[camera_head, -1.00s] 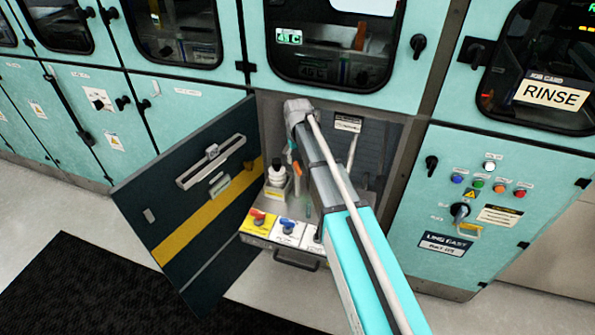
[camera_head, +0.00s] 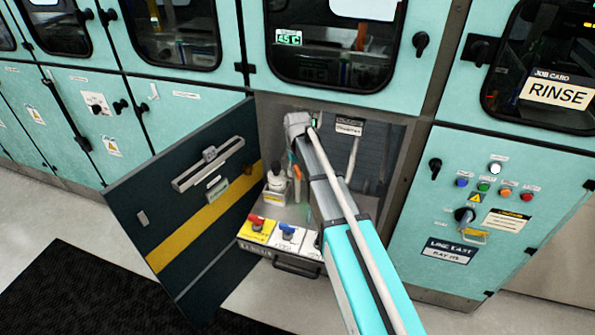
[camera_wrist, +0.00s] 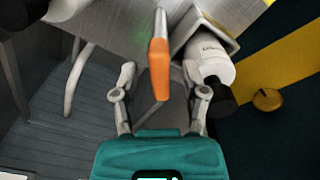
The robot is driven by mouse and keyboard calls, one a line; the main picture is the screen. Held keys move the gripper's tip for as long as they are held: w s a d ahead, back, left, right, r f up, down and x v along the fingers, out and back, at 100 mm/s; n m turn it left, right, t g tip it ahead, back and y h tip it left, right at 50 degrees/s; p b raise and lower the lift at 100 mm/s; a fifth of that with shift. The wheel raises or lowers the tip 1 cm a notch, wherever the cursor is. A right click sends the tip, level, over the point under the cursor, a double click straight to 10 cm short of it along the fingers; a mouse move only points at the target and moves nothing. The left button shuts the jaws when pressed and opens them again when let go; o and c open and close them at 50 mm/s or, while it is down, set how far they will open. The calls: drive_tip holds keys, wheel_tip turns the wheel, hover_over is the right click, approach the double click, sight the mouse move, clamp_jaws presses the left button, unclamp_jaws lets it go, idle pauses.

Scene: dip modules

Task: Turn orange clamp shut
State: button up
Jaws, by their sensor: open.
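The orange clamp (camera_wrist: 159,68) shows in the wrist view as an orange grip on a pale metal lever. Its lever runs up to a grey metal surface. My gripper (camera_wrist: 158,74) is open, with one finger on each side of the orange grip and visible gaps at both sides. I cannot tell from this view whether the grip is at fingertip depth. In the head view a small orange piece of the clamp (camera_head: 298,173) shows just left of my arm, inside the open cabinet bay. My gripper is largely hidden by the arm there.
A white bottle with a dark cap (camera_wrist: 212,65) stands in a holder close to the right finger. The open dark door (camera_head: 185,215) with a yellow stripe bounds the left side. A drawer with red and blue knobs (camera_head: 270,233) lies below. A pale curved pipe (camera_wrist: 77,80) is at left.

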clamp_jaws()
drive_tip(key=shift+n, duration=0.3)
drive_tip(key=n, duration=1)
idle(0.5)
drive_tip(key=shift+n, duration=0.3)
unclamp_jaws()
